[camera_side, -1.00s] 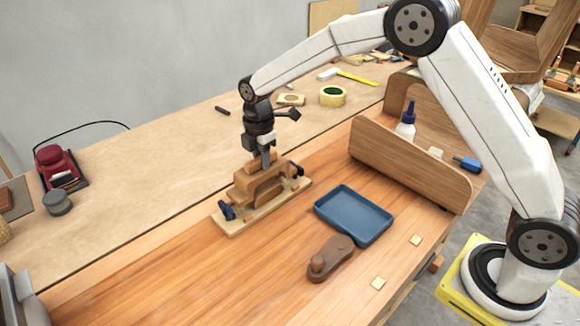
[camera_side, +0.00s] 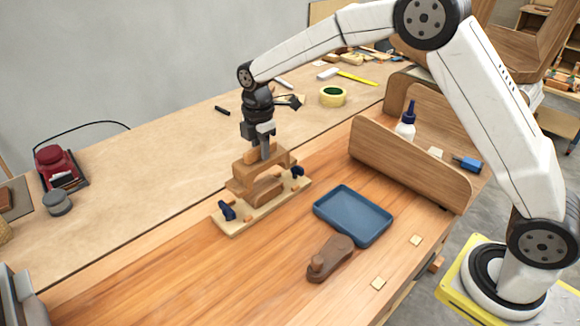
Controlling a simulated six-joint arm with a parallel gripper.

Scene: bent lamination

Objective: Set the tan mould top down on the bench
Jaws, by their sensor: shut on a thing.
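The tan mould top (camera_side: 279,162) is a block with an arched underside. My gripper (camera_side: 265,152) points down and is shut on its upper part. The mould top is raised a little above the mould's lower part (camera_side: 266,188), and a gap shows between them. The lower part sits on a pale wooden base board (camera_side: 236,225) with dark blue clamps (camera_side: 227,211) at its ends. The board lies on the reddish wooden bench (camera_side: 180,265). My fingertips are partly hidden by the mould top.
A blue tray (camera_side: 353,215) and a brown wooden shape (camera_side: 329,257) lie to the right of the mould. Two small pale squares (camera_side: 378,283) lie near the bench's right edge. A curved wooden panel (camera_side: 410,164) stands behind the tray. The front-left bench is clear.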

